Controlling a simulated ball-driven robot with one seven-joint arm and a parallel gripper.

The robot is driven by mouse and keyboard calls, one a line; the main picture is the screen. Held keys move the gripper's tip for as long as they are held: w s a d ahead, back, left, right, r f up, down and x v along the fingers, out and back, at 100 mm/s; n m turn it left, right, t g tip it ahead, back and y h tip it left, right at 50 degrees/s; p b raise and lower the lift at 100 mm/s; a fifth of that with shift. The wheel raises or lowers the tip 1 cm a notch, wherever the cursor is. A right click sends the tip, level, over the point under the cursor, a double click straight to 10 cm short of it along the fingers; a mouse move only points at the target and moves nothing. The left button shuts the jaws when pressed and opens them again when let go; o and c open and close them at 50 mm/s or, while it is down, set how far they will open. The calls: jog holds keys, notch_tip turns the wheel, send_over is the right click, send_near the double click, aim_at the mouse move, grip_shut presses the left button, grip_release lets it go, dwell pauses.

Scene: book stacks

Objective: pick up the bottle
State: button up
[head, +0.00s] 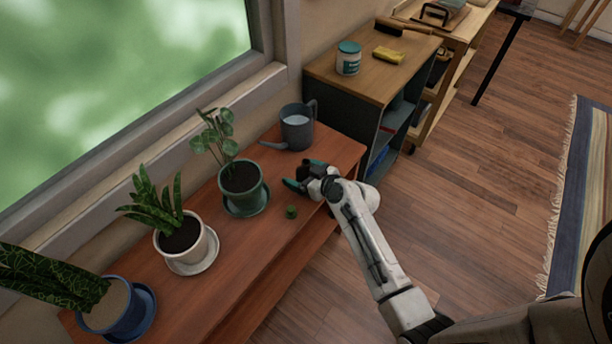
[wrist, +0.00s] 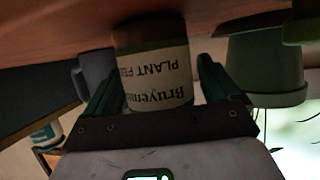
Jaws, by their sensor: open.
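My gripper (wrist: 160,95) is open, with one green finger on each side of the bottle. A narrow gap shows at the right finger; whether the left finger touches I cannot tell. In the head view my gripper (head: 299,175) is low over the bench's right end, with a dark shape, likely the bottle, between its fingers.
A grey watering can (head: 297,132) stands just behind my gripper. More potted plants line the bench. A shelf unit (head: 365,80) adjoins at the back right.

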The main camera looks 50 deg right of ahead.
jog(key=shift+w, duration=0.1)
jog(key=c, duration=1.2)
jog(key=shift+c, duration=0.4)
jog(key=shift+r, duration=0.15)
